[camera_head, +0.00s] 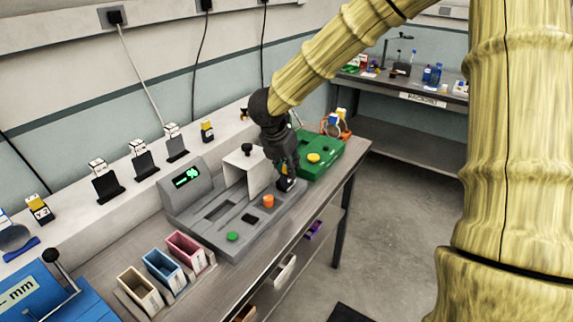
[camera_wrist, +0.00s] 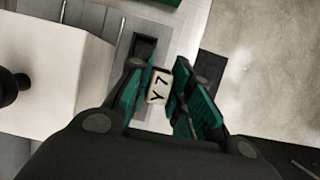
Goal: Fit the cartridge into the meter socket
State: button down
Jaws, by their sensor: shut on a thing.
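My gripper (camera_head: 286,184) is shut on a cartridge, low over the right end of the grey meter's base. In the wrist view, the cartridge (camera_wrist: 158,86) shows a pale top marked "Y 7" between the green-padded fingers (camera_wrist: 160,95). Its lower part is hidden. The meter (camera_head: 172,197) has a green-lit display (camera_head: 187,177). In the wrist view, a dark rectangular recess (camera_wrist: 145,46) in the grey base lies just beyond the cartridge; it looks like a socket. I cannot tell whether the cartridge touches the base.
A white upright block (camera_head: 247,172) with a black knob stands left of my gripper. An orange cylinder (camera_head: 268,201) and green button (camera_head: 232,236) are on the base. A green box (camera_head: 330,155) stands behind. Coloured bins (camera_head: 184,249) sit in front; several cartridges line the wall ledge.

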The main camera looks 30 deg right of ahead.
jog(key=shift+w+d+f+p, duration=0.3)
jog(key=shift+w+f, duration=0.25)
jog(key=shift+f, duration=0.15)
jog(key=shift+w+d+f+p, duration=0.35)
jog(key=shift+w+f, duration=0.25)
jog(key=shift+f, duration=0.15)
jog(key=shift+w+d+f+p, duration=0.3)
jog(key=shift+w+f, duration=0.25)
jog(key=shift+f, duration=0.15)
jog(key=c, duration=1.3)
grip_release()
jog(key=shift+w+f, duration=0.1)
jog(key=shift+w, duration=0.05)
jog(key=shift+r, duration=0.3)
